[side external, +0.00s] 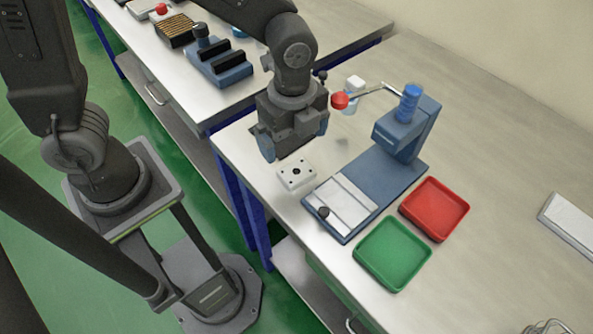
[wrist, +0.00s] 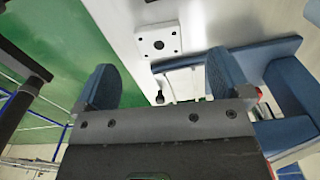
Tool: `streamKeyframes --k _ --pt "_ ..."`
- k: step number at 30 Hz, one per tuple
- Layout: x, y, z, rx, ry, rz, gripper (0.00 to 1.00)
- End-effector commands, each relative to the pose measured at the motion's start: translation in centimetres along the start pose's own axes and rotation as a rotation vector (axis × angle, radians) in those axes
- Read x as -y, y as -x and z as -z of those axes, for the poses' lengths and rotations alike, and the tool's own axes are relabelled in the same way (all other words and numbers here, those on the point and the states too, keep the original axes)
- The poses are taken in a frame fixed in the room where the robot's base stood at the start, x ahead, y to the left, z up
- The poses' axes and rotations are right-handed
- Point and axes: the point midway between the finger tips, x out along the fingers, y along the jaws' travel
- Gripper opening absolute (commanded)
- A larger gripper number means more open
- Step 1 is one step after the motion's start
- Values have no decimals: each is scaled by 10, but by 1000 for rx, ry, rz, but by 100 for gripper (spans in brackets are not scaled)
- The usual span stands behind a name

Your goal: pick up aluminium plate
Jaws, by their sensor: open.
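A small square, silvery-white plate (side external: 296,173) with a dark centre hole and small corner holes lies flat on the bench, near its front edge. It matches the aluminium plate, and it also shows in the wrist view (wrist: 146,49), beyond the fingers and between them. My gripper (side external: 294,140) hangs just above and behind the plate in the side view, pointing down. Its two blue fingers are spread wide, and nothing is between them in the wrist view (wrist: 163,82). The plate is apart from both fingers.
A white bottle (side external: 355,83) stands behind. The bench's right side is mostly clear.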

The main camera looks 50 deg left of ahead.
Motion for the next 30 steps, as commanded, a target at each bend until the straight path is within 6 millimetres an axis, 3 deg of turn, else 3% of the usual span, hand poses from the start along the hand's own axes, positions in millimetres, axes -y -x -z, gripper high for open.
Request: streamKeyframes --k 15,25,30 --pt "-5 -64 -1 2 2 -5 96" --pt "-4 -70 -1 0 3 0 96" --pt "-4 -70 -1 0 3 -1 79"
